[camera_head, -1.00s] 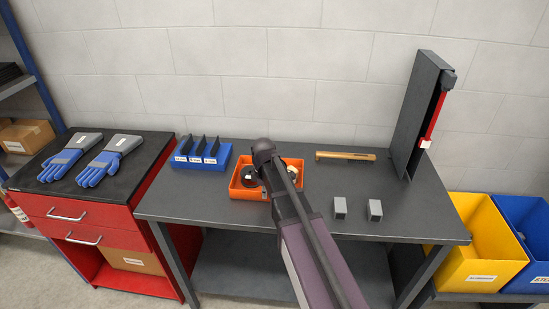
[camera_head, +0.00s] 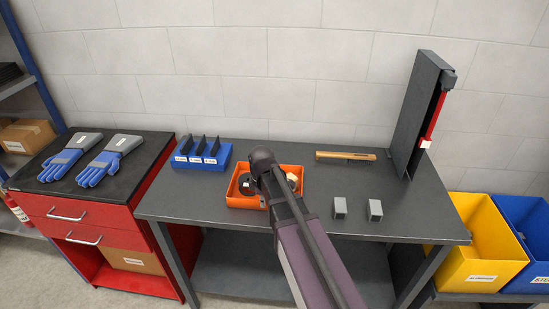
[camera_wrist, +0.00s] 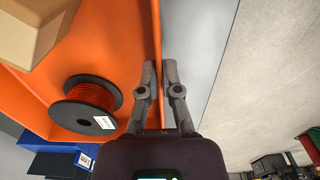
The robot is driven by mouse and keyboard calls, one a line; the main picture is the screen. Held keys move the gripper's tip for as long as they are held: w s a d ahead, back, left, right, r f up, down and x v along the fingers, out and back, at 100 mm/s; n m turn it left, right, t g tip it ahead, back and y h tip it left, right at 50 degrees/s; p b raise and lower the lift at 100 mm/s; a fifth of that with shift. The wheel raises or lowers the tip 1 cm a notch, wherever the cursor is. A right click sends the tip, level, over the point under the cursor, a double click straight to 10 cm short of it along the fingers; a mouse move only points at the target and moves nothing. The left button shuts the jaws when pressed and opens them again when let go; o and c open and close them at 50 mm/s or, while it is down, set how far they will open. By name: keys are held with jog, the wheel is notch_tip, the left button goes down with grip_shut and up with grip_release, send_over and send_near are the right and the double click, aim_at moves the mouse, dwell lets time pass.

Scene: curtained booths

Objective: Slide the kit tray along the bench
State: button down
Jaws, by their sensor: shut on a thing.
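The orange kit tray (camera_head: 240,202) lies on the dark grey bench (camera_head: 300,222), left of its middle and close to its front edge. It also shows in the wrist view (camera_wrist: 110,55). It holds a black spool of red wire (camera_wrist: 85,103) and a tan box (camera_wrist: 38,30). My gripper (camera_wrist: 159,70) is shut on one wall of the tray, one finger on each side of the wall. In the head view my arm hides the fingers and part of the tray.
A blue rack (camera_head: 190,164) with dark upright pieces stands behind-left of the tray. A wooden-looking tool (camera_head: 345,156) and two grey blocks (camera_head: 340,209) lie to the right. A tall dark panel (camera_head: 418,115) stands at the right end. Bench between tray and blocks is clear.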

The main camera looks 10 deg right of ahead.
jog(key=shift+s+a, duration=0.3)
jog(key=shift+s, duration=0.65)
jog(key=shift+s+a, duration=0.3)
jog(key=shift+s, duration=0.65)
jog(key=c, duration=0.7)
grip_release()
